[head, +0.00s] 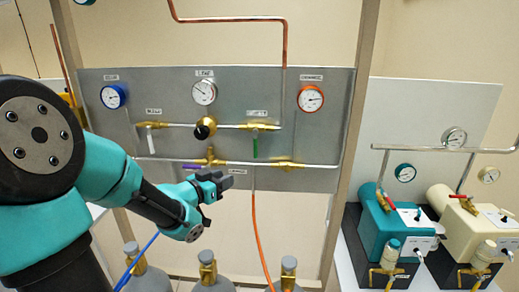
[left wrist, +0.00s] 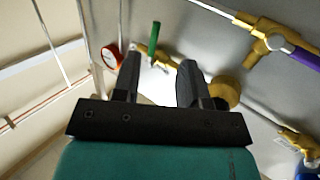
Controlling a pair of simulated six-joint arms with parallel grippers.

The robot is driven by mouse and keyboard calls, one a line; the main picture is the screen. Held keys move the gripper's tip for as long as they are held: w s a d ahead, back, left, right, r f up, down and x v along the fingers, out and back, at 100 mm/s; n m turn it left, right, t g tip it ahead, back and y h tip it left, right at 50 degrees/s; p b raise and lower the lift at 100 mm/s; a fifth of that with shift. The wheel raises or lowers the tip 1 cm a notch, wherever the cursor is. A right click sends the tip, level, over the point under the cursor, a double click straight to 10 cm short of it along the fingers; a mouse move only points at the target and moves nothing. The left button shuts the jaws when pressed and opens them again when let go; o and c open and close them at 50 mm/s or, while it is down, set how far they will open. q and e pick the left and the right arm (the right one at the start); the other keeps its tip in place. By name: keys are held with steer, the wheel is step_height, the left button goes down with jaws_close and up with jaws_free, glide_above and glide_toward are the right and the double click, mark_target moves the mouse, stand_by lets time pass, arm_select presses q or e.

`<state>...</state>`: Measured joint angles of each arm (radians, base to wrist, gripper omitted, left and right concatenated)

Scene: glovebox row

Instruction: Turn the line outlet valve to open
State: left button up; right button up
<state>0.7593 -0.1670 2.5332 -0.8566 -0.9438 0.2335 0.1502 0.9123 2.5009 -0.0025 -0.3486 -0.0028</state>
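Three lever valves show on the grey panel (head: 120,137) in the head view; their labels are too small to read, so I cannot tell by name which is the line outlet valve. The green lever (head: 255,148) on the upper right pipe hangs down, across its pipe. It also shows in the left wrist view (left wrist: 154,38), beyond the fingertips. A white lever (head: 151,143) hangs down at upper left. A purple lever (head: 191,166) lies along the lower pipe. My left gripper (head: 222,181) is open and empty, below and left of the green lever, apart from it. My right gripper is out of view.
A black-faced brass knob (head: 205,128) sits between the upper levers. Blue (head: 113,96), white (head: 204,92) and red (head: 310,98) gauges stand above. An orange hose (head: 257,225) hangs below the panel. Gas cylinders (head: 288,278) stand underneath; pumps (head: 390,230) stand at right.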

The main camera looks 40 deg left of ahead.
mark_target(255, 148)
arm_select(q)
steer(key=shift+t, duration=0.5)
steer(key=r, duration=0.1)
steer(key=s+r, duration=0.1)
steer(key=r, duration=0.1)
steer(key=s+r, duration=0.1)
steer(key=shift+d+r, duration=0.15)
steer(key=shift+r, duration=0.1)
steer(key=w, duration=0.5)
steer(key=w+a, duration=0.1)
steer(key=w, duration=1.1)
steer(key=shift+w+a, duration=0.15)
steer(key=shift+a, duration=0.05)
steer(key=shift+c, duration=0.4)
jaws_close()
